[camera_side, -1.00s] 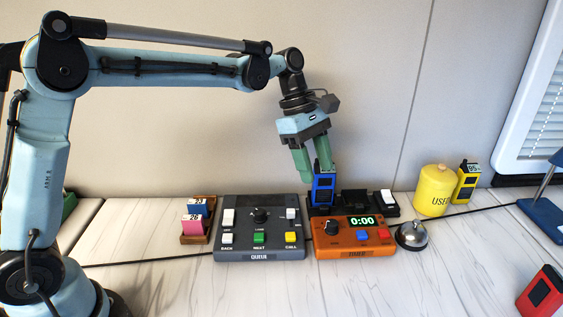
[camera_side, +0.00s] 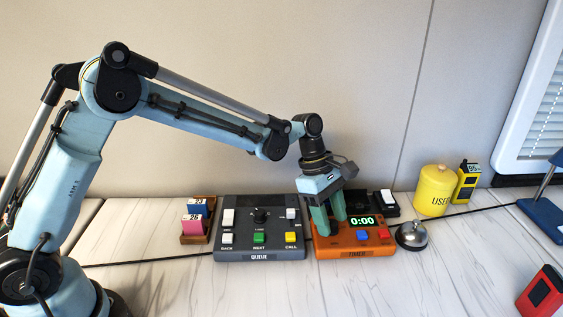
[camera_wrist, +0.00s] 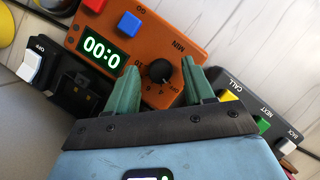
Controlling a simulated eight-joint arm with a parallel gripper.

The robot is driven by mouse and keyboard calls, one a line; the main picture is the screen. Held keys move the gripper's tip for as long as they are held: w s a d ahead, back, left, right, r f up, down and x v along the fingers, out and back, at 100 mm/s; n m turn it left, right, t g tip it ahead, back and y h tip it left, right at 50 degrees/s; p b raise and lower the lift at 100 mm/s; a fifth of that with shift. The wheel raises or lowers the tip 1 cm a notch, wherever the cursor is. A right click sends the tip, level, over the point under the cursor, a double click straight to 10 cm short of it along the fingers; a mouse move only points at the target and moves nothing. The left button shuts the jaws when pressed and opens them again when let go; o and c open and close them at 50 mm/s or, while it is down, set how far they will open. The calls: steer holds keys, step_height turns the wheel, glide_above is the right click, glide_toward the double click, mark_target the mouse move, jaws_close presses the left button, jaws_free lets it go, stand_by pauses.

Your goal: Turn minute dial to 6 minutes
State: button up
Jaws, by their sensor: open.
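The orange timer box (camera_side: 325,251) lies on the counter, its green display (camera_side: 362,221) reading 0:00. A blue button and a red button sit below the display. The black minute dial (camera_wrist: 158,73) shows in the wrist view, with MIN, OFF and small numbers around it; its exact pointer position is too small to tell. My gripper (camera_side: 329,229) is low over the timer's left part and hides the dial in the side view. In the wrist view my gripper (camera_wrist: 160,70) is open, its green fingers on either side of the dial. I cannot tell whether they touch it.
The grey queue box (camera_side: 231,252) stands close at the left. A silver bell (camera_side: 411,237) stands close at the right. A black dock (camera_side: 385,211) with a white switch is behind the timer. A yellow tin (camera_side: 434,192) stands farther right.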

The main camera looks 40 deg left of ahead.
steer(key=shift+f, duration=0.1)
steer(key=shift+c, duration=0.5)
jaws_close()
steer(key=shift+m, duration=0.3)
steer(key=m+g, duration=0.1)
steer(key=m, duration=0.2)
steer(key=m+g, duration=0.1)
steer(key=m, duration=0.2)
steer(key=shift+w+g+y, duration=0.15)
steer(key=shift+g+y, duration=0.15)
steer(key=m+y, duration=0.1)
steer(key=m, duration=0.2)
steer(key=m+g+y, duration=0.1)
steer(key=m, duration=0.3)
steer(key=shift+w+d+g, duration=0.1)
steer(key=shift+d+g, duration=0.1)
steer(key=shift+g, duration=0.1)
